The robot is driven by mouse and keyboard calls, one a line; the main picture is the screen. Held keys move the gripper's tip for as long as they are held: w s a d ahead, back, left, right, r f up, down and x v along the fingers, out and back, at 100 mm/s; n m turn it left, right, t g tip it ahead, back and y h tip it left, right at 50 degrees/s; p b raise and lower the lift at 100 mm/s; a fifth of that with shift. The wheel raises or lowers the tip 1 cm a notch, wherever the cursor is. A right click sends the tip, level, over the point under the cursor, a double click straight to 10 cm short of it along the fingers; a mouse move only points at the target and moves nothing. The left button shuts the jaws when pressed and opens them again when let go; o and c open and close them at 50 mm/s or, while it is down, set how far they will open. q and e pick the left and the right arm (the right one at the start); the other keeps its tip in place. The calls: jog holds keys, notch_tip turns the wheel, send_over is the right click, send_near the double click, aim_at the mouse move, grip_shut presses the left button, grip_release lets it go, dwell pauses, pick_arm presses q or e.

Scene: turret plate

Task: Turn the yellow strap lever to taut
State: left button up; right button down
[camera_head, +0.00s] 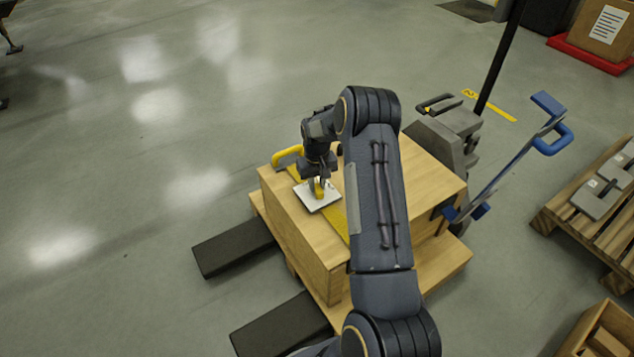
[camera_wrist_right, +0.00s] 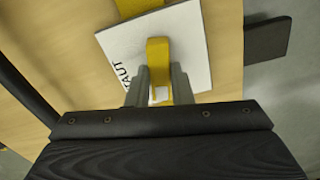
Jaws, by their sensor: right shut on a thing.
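The yellow strap lever (camera_wrist_right: 158,58) stands on a white plate (camera_wrist_right: 198,40) printed with the word TAUT. In the head view the white plate (camera_head: 308,200) lies on top of the wooden crate (camera_head: 305,238). A yellow strap (camera_head: 335,218) runs across the crate top under the plate. My right gripper (camera_head: 318,188) is above the plate, shut on the lever. In the right wrist view the two grey fingers of my right gripper (camera_wrist_right: 159,82) are on either side of the lever. Other plate markings are hidden. My left gripper is not in view.
A yellow bent bar (camera_head: 287,156) rises at the crate's far left edge. Dark forks (camera_head: 235,248) stick out to the left under the crate. A blue-handled cart (camera_head: 510,165) and a pallet with grey blocks (camera_head: 590,200) stand at right.

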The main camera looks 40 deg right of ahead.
jog(key=m+p, duration=0.1)
jog(key=m, duration=0.3)
jog(key=shift+r+m, duration=0.1)
jog(key=shift+m, duration=0.2)
jog(key=m, duration=0.3)
jog(key=shift+m+p, duration=0.4)
jog(key=m+p, duration=0.1)
jog(key=m, duration=0.3)
jog(key=shift+m, duration=1.5)
jog(key=c, duration=1.3)
grip_release()
